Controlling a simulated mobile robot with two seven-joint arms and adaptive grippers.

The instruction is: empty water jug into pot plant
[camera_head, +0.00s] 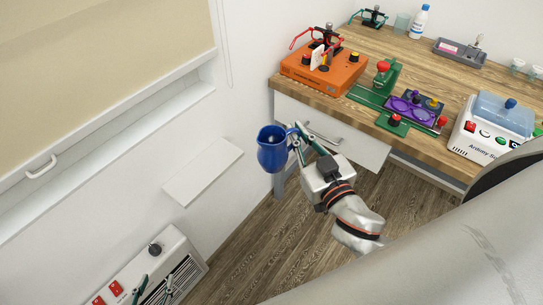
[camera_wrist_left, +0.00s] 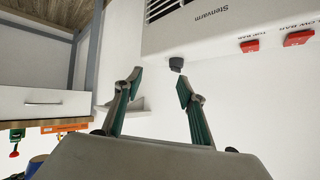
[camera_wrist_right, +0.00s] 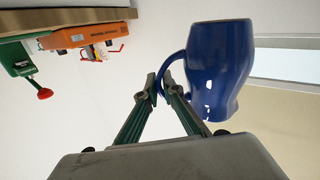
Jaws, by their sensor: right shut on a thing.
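The blue water jug (camera_head: 272,150) hangs in the air left of the workbench, roughly upright with its open mouth up. My right gripper (camera_head: 297,138) is shut on its handle, at the jug's right side. In the right wrist view the jug (camera_wrist_right: 218,65) appears upside down, its handle between the fingertips (camera_wrist_right: 160,86). Whether water is inside is unclear. My left gripper (camera_head: 155,291) is low at the bottom left, by the heater; in the left wrist view its fingers (camera_wrist_left: 159,82) are apart and empty. No pot plant shows in any view.
A bare white wall shelf (camera_head: 202,173) lies left of and below the jug. A white heater (camera_head: 180,262) stands by the wall. The wooden workbench (camera_head: 340,103) at right carries an orange box (camera_head: 335,75), a green stand (camera_head: 387,78) and a white device (camera_head: 490,130). The wooden floor (camera_head: 275,245) is clear.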

